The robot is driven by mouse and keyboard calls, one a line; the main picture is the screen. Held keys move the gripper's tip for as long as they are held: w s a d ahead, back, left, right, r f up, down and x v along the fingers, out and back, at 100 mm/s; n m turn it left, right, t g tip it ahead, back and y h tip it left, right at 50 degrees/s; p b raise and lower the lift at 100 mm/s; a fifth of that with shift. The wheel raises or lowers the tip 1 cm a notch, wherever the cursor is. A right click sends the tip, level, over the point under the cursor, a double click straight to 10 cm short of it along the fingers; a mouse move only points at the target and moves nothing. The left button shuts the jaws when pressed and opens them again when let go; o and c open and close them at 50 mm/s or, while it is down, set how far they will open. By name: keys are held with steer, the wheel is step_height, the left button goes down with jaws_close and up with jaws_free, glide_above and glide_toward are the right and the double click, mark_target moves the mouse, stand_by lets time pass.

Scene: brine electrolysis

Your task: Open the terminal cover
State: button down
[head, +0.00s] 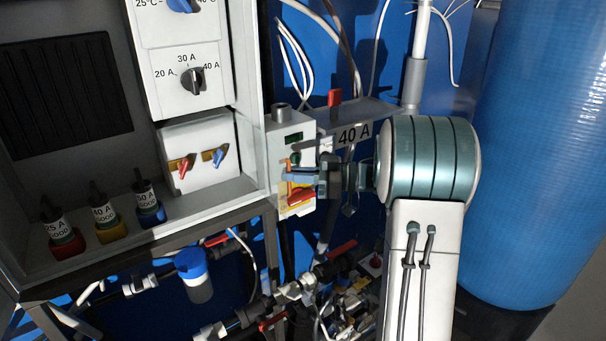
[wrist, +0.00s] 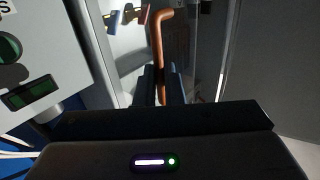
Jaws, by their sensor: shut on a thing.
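My gripper (head: 304,177) reaches in from the right, beside a white unit (head: 290,133) with a small green display. Its blue fingers are shut on an orange bent handle (head: 288,183). In the wrist view, the handle (wrist: 157,45) rises from between the fingertips (wrist: 164,85) and bends at its top. A red part (head: 298,197) on a yellow patch sits just below the fingers. I cannot make out which part is the terminal cover; the fingers hide some of the unit's front.
The grey cabinet (head: 255,200) stands close left of the gripper. A white panel (head: 195,155) in it carries a red and a blue lever. A grey "40 A" plate (head: 350,118) lies just above my wrist. Pipes with red-handled valves (head: 342,248) lie below. A large blue tank (head: 540,150) stands right.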

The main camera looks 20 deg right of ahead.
steer(key=shift+w+a+r, duration=0.15)
steer(key=shift+w+a, duration=0.05)
steer(key=c, duration=1.9)
jaws_free()
steer(key=o, duration=0.4)
steer(key=shift+w+a+f, duration=0.2)
steer(key=shift+w+a, duration=0.05)
steer(key=shift+w, duration=0.15)
steer(key=shift+s, duration=0.15)
steer(key=shift+d+f, duration=0.1)
steer(key=shift+d, duration=0.2)
steer(key=shift+d+f, duration=0.15)
steer(key=shift+d, duration=0.05)
steer(key=b+v, duration=0.1)
steer(key=v, duration=0.5)
steer(key=b+v, duration=0.2)
steer(key=v, duration=0.5)
steer(key=shift+s+d+r+b, duration=0.2)
steer(key=shift+s+r+b, duration=0.05)
steer(key=shift+b, duration=0.05)
